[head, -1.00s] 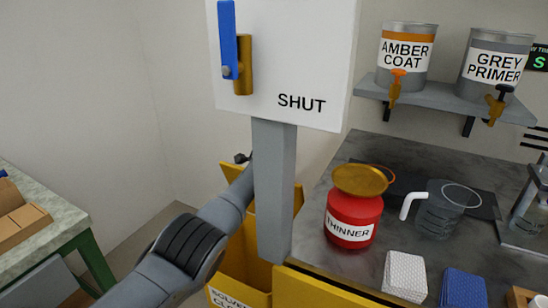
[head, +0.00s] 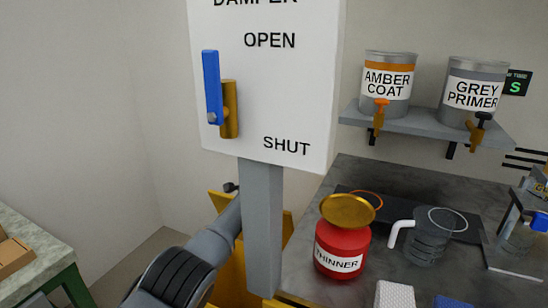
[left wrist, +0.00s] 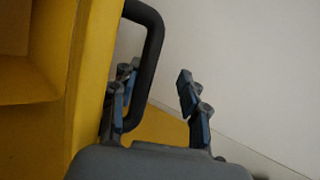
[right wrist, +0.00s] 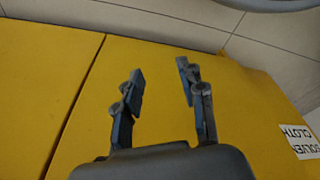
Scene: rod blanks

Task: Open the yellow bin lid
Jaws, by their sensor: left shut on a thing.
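The yellow bin (head: 232,270) stands behind the grey post in the head view, partly hidden by the post and my left arm. Its yellow lid (head: 218,201) stands raised and tilted at the back of the bin. In the left wrist view the black lid handle (left wrist: 157,45) loops from a yellow panel (left wrist: 88,70). My right gripper (right wrist: 160,75) is open and empty over a yellow surface (right wrist: 60,60).
A damper board (head: 295,100) on a grey post (head: 262,220) stands in front of the bin. Right of it, a worktop (head: 300,250) holds a red thinner can (head: 342,240) and a clear jug (head: 432,235). A green-edged table (head: 62,278) is at left.

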